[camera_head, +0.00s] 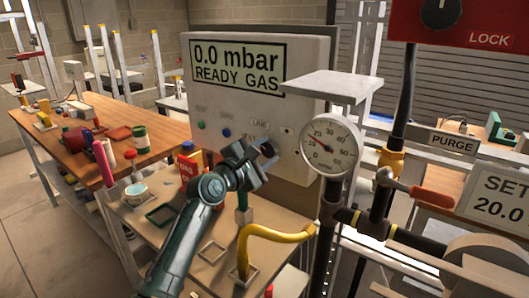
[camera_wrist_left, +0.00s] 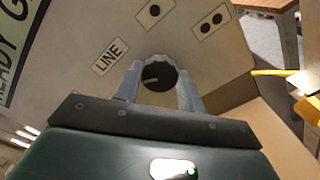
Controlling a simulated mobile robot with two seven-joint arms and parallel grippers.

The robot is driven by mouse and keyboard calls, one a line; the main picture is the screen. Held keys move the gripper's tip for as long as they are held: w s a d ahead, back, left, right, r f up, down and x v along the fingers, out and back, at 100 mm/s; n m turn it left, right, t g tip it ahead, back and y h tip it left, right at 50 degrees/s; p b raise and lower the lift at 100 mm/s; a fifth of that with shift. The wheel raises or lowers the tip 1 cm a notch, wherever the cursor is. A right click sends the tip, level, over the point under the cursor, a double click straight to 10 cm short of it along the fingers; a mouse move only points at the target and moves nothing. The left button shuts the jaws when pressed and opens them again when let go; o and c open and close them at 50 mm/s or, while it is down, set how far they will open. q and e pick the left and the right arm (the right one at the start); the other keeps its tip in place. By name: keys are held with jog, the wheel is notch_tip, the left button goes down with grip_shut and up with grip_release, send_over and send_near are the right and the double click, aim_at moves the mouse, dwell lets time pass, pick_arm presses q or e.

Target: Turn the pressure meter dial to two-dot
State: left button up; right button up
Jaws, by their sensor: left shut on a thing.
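The pressure meter (camera_head: 252,62) is a pale upright box whose display reads "0.0 mbar READY GAS". Its black dial (camera_wrist_left: 160,74) has a scalloped edge and a pale pointer mark aimed left in the left wrist view. The dial also shows in the head view (camera_head: 267,148), partly covered by my gripper. Around it are a LINE label (camera_wrist_left: 109,57), a one-dot plate (camera_wrist_left: 155,13) and a two-dot plate (camera_wrist_left: 212,22). My left gripper (camera_wrist_left: 162,80) is shut on the dial, with one finger on each side; it also shows in the head view (camera_head: 258,162).
A round white gauge (camera_head: 331,144) on dark pipes stands just right of the meter. A wooden workbench (camera_head: 150,150) with tools is at left. A red LOCK panel (camera_head: 490,15) is at upper right.

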pick_arm(q)
jog(key=m, duration=0.6)
jog(key=shift+f+m, duration=0.1)
jog(key=shift+m, duration=0.3)
jog(key=m, duration=0.3)
jog(key=shift+m+b, duration=0.35)
jog(key=shift+m, duration=0.05)
jog(key=m, duration=0.4)
jog(key=shift+b, duration=0.35)
jog(key=m, duration=0.6)
jog(key=shift+a, duration=0.1)
jog(key=m, duration=0.4)
jog(key=shift+m, duration=0.6)
